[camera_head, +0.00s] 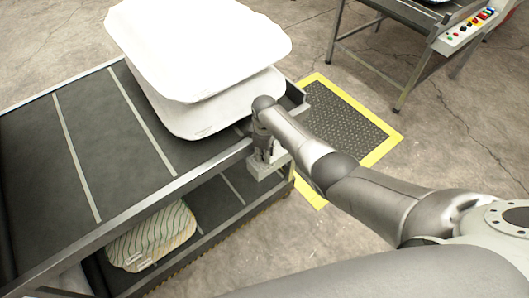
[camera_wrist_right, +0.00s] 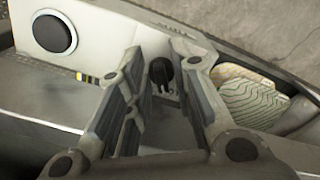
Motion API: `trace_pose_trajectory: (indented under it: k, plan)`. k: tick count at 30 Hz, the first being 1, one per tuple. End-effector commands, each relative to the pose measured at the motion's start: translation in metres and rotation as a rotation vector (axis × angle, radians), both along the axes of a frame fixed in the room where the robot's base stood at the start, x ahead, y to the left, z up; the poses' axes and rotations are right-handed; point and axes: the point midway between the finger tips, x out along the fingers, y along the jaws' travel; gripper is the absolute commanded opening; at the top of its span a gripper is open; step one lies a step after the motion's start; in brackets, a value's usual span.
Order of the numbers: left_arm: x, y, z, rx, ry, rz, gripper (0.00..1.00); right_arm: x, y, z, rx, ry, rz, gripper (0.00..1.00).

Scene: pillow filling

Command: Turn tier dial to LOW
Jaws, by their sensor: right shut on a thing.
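The tier dial (camera_wrist_right: 161,71) is a small black knob on a pale control panel (camera_wrist_right: 108,45), seen in the right wrist view. In the head view the panel is a small light box (camera_head: 254,166) at the front edge of the table, near its right corner. My right gripper (camera_head: 264,154) reaches down to this box. In the right wrist view its two fingers stand on either side of the dial, and it is shut on the dial. The dial's markings and setting cannot be read. My left gripper is not in view.
Two stacked white pillows (camera_head: 200,50) lie on the dark two-tier table (camera_head: 85,140). A green-striped pillow (camera_head: 152,238) lies on the lower shelf. A round black button (camera_wrist_right: 52,33) sits beside the dial. A yellow-edged floor mat (camera_head: 345,120) and another machine (camera_head: 420,25) stand beyond.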

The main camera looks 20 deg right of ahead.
Motion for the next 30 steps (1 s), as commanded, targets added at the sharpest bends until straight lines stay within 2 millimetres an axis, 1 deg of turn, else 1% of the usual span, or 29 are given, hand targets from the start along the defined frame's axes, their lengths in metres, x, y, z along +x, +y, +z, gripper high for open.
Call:
trace_pose_trajectory:
  k: [4,10,25,26,27,30]
  plan:
    - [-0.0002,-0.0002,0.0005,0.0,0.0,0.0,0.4,0.0021,0.0,0.0014,0.001,-0.005,0.07,0.0]
    - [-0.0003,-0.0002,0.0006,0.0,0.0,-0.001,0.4,0.0023,0.0001,0.0014,0.001,-0.005,0.123,0.0]
    - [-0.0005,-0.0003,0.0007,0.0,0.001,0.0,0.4,0.0024,0.0003,0.0015,0.001,-0.005,0.14,0.0]
    - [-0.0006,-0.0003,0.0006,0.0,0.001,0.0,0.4,0.0024,0.0003,0.0014,0.001,-0.005,0.14,0.24]
    - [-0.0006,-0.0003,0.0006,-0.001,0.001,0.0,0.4,0.0024,0.0003,0.0015,0.001,-0.005,0.14,0.29]
    - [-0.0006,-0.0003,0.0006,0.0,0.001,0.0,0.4,0.002,0.0003,0.0011,0.001,-0.003,0.139,0.29]
